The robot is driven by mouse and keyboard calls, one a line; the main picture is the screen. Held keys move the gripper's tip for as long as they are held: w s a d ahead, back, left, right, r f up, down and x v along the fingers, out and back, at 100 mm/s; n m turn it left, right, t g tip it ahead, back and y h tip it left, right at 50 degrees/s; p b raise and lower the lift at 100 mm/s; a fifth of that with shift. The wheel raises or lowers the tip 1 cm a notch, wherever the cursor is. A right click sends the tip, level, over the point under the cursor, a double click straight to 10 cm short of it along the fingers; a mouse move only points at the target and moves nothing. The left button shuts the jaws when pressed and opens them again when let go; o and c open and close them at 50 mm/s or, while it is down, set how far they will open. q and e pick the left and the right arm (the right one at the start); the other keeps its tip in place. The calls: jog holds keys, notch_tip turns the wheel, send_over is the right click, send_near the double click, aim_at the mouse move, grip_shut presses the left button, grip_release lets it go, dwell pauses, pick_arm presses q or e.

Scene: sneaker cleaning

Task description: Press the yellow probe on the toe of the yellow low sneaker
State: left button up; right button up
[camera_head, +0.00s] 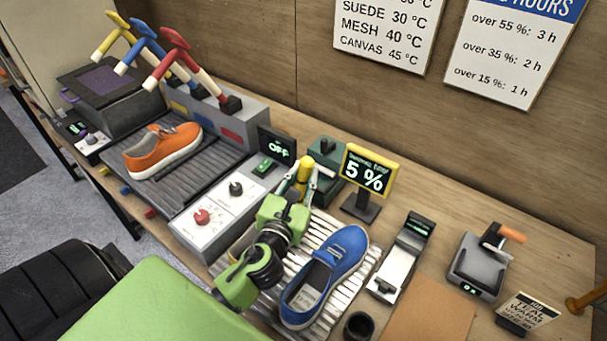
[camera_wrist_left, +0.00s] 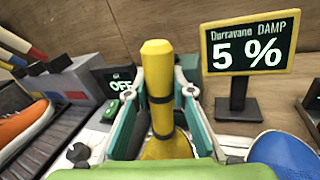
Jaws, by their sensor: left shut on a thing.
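My left gripper (camera_head: 304,182) is shut on the yellow probe (camera_head: 303,170), over the slatted rack. In the left wrist view the probe (camera_wrist_left: 157,75) stands upright with dark bands between the teal fingers (camera_wrist_left: 162,108). A yellow surface (camera_wrist_left: 167,148) lies at the probe's lower end; I cannot tell whether it is the sneaker's toe or part of the probe. The yellow low sneaker (camera_head: 243,244) is mostly hidden behind my gripper and wrist, with only a small yellow patch showing. Contact is hidden. The damp display (camera_head: 366,170) reads 5 %. My right gripper is out of view.
A blue sneaker (camera_head: 327,275) lies close on the right of the rack (camera_head: 366,262). The dryer panel (camera_head: 222,212) with knobs and an OFF screen (camera_head: 277,146) is on the left. An orange sneaker (camera_head: 163,150) sits on the conveyor. A dark cup (camera_head: 358,326) stands in front.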

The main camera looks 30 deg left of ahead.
aim_at(304, 159)
pick_arm(q)
jog(key=shift+f+b, duration=0.45)
jog(key=shift+f, duration=0.2)
dwell(0.3)
jog(key=shift+f, duration=0.1)
dwell(1.1)
notch_tip(304, 159, up, 7)
jog(key=p, duration=0.8)
dwell(1.5)
